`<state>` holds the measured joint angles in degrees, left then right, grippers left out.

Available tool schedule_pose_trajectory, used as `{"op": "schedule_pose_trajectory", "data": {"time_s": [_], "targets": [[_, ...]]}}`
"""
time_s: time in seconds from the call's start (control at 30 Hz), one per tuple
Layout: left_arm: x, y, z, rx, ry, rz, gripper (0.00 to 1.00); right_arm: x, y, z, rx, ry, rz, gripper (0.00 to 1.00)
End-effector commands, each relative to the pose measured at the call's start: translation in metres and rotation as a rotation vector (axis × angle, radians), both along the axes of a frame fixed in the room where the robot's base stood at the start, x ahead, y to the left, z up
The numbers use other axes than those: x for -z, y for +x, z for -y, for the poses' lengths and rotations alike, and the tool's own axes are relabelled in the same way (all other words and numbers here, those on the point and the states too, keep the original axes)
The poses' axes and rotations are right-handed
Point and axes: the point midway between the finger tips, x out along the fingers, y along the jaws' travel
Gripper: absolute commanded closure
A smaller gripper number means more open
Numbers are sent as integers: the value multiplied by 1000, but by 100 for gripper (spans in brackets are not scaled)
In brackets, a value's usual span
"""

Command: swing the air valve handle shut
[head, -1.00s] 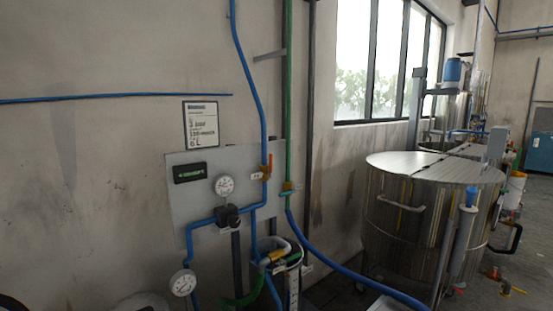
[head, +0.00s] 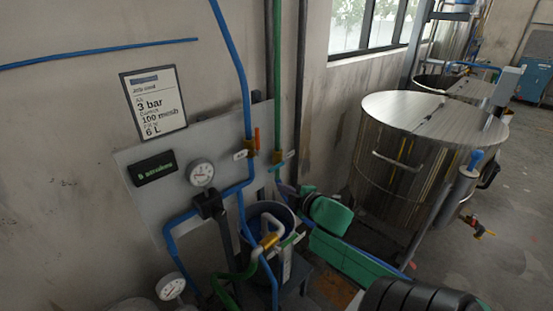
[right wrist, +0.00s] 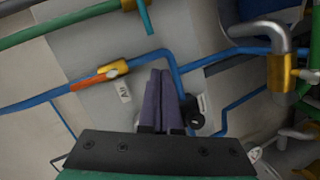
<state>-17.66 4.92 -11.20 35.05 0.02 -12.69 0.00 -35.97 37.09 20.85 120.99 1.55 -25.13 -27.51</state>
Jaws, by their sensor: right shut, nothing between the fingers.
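The air valve (head: 250,156) is a brass body on the blue pipe, with a small white tag beside it. Its orange handle (head: 257,139) points up, in line with the pipe. In the right wrist view the handle (right wrist: 88,81) lies along the blue pipe, left of the brass body (right wrist: 114,68). My right gripper (head: 286,189) reaches in from the lower right, below and right of the valve. Its purple fingers (right wrist: 160,74) are shut, empty, and apart from the handle. My left gripper is out of view.
A green pipe just right of the air valve has a teal handle (head: 284,161). A gauge (head: 201,173) and black regulator (head: 209,204) sit on the grey panel (head: 140,200). A bucket (head: 268,212) with hoses stands below. A large steel tank (head: 400,160) is at right.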

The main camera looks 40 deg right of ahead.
Motion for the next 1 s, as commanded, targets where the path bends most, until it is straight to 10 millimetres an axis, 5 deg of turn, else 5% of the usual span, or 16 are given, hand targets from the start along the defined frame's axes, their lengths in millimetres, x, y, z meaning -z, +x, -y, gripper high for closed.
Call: {"op": "schedule_pose_trajectory", "data": {"time_s": [0.03,0.1,0.23,0.37,0.6,1.0], "targets": [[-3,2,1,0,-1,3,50,-40,11,5,-74,-116,75,100],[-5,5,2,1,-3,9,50,-85,21,3,-161,-246,170,100],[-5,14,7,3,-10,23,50,-127,29,-3,-247,-370,265,100],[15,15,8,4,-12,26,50,-125,44,-6,-262,-389,281,100],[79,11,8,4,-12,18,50,-121,97,-5,-261,-387,280,100],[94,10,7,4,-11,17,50,-131,118,-2,-255,-379,273,100]]}}
